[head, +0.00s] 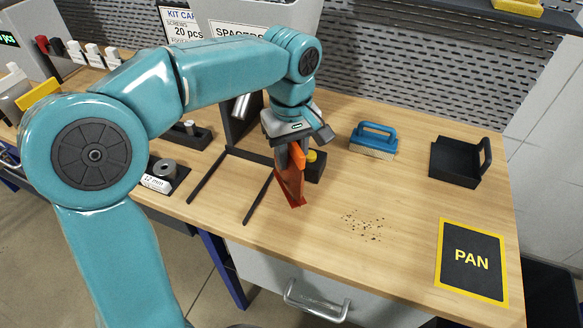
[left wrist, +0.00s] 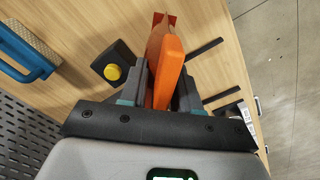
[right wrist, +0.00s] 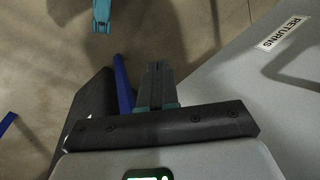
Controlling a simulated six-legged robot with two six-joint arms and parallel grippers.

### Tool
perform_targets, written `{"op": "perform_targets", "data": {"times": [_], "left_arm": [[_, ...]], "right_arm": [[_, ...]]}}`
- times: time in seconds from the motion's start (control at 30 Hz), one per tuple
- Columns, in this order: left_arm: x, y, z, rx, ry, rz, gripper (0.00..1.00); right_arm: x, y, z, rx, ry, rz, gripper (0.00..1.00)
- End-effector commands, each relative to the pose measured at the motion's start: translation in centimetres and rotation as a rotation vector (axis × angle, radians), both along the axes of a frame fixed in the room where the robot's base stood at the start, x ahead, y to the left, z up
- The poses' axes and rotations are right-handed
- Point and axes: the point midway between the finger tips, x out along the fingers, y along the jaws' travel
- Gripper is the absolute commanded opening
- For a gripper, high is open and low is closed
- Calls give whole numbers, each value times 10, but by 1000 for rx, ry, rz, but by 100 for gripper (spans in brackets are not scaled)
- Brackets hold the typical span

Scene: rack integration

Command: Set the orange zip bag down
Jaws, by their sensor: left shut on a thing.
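The orange zip bag (head: 290,186) hangs below my left gripper (head: 291,152) over the wooden bench, its lower end close to the top. I cannot tell whether it touches the wood. In the left wrist view my left gripper (left wrist: 162,92) is shut on the bag's thick orange upper edge, and the bag (left wrist: 168,60) stretches out beyond the fingertips. My right gripper (right wrist: 158,82) shows only in the right wrist view. Its fingers are together with nothing between them, above the floor beside a grey surface.
Two dark strips (head: 258,198) lie left of the bag. A black block with a yellow knob (head: 312,157) stands close behind it. A blue-handled brush (head: 373,140), black dustpan (head: 458,160), scattered crumbs (head: 363,226) and PAN mat (head: 472,260) are to the right. The bench's front edge is near.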

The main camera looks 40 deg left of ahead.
Motion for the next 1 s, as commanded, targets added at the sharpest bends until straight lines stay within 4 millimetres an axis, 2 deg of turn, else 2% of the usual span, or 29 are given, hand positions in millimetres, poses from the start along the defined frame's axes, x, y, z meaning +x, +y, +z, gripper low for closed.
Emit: {"op": "perform_targets", "data": {"times": [0.1,0.2,0.57,0.6,0.67,1.0], "left_arm": [[-1,0,-22,0,6,-1,0],[-1,0,-35,1,4,0,0],[0,0,-41,0,2,-1,0],[0,0,-41,0,2,-1,38],[0,0,-41,0,2,-1,57],[0,0,-37,1,1,-1,58]], "right_arm": [[0,0,-3,0,0,0,0],[0,0,-4,0,0,0,0],[0,0,-5,0,0,0,0],[0,0,-5,0,0,0,0],[0,0,-5,0,0,0,0],[0,0,-3,0,0,0,0]]}}
